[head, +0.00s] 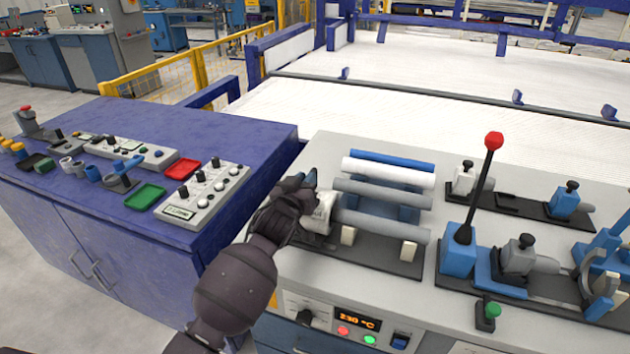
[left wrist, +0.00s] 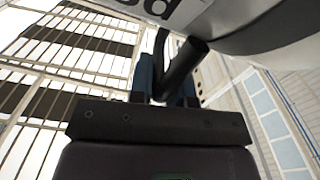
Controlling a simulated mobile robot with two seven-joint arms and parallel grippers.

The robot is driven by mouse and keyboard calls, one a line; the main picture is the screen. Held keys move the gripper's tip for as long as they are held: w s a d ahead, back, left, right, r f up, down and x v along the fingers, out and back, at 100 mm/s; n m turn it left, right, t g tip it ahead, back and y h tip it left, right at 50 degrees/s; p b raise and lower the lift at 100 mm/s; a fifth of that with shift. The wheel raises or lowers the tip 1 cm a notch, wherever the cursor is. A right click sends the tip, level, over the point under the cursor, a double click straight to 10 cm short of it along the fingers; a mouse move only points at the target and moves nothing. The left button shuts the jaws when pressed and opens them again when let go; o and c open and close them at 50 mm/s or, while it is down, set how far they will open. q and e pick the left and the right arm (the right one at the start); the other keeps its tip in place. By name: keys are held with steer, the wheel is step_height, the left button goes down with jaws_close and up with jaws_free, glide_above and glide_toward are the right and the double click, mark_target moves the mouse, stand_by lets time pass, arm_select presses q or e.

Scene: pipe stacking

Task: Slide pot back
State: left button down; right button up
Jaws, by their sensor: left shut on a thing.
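The pot (head: 319,214) is a pale, lettered body at the left end of the pipe rack, partly hidden by my left arm. My left gripper (head: 308,181) is at its upper left side. In the left wrist view, the gripper's blue fingers (left wrist: 168,80) are shut around a dark round handle (left wrist: 186,67). The pot's pale underside or side with dark letters (left wrist: 170,10) fills the top of that view. Whether the pot touches the surface below is hard to tell. My right gripper is not in view.
Blue (head: 392,159), white (head: 388,174) and grey pipes (head: 383,226) lie on the rack right beside the pot. A red-knobbed lever (head: 478,190) and clamps stand further right. A control panel (head: 357,321) is in front. The blue cabinet (head: 110,225) is left.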

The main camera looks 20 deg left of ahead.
arm_select(q)
steer(key=a+p, duration=0.1)
steer(key=a, duration=0.7)
steer(key=shift+w+a+r, duration=0.15)
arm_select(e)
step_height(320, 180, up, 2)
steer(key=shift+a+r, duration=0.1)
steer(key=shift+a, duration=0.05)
arm_select(q)
steer(key=c, duration=1.4)
jaws_free()
steer(key=shift+o, duration=1.3)
steer(key=shift+a, duration=0.1)
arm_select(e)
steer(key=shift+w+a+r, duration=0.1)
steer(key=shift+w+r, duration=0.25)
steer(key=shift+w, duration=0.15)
